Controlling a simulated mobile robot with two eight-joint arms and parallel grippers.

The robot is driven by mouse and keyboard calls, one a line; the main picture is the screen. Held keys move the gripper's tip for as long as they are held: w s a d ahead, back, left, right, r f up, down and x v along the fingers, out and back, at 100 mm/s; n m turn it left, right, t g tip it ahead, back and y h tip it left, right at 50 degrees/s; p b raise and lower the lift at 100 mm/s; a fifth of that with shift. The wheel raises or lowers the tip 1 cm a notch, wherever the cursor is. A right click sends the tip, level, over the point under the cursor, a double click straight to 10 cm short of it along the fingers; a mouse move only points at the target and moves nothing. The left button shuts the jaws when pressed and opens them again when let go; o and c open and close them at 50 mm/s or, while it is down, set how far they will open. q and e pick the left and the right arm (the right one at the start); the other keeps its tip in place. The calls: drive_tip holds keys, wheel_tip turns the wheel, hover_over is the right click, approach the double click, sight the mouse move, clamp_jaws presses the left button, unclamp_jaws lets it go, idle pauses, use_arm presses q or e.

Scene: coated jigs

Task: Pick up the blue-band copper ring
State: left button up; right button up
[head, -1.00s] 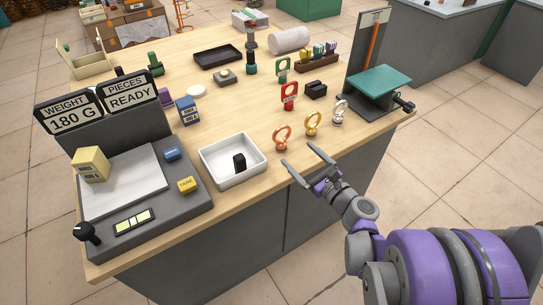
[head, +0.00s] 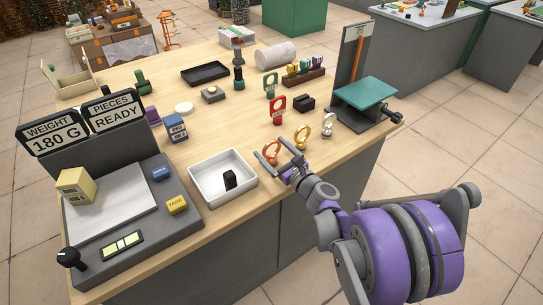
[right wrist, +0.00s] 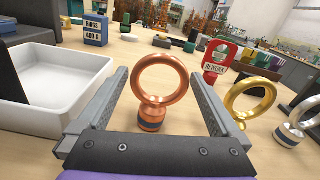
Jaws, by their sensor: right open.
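The copper ring (right wrist: 136,80) stands upright on a short copper base with a dark blue band (right wrist: 151,118) in the right wrist view. It also shows in the head view (head: 272,159), near the table's front edge. My right gripper (head: 271,147) is open and empty, with its fingers reaching toward the ring. In the right wrist view, the ring stands between the two fingers (right wrist: 157,90), apart from both. My left gripper is not in view.
A gold ring (head: 302,137) and a silver ring (head: 328,123) stand to the right. A white tray (head: 207,192) holding a black block is close on the left. A red tag stand (head: 278,108) is behind. The grey scale (head: 150,228) reads 180 G.

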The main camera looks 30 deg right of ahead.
drive_tip(key=shift+r, duration=0.1)
drive_tip(key=c, duration=1.2)
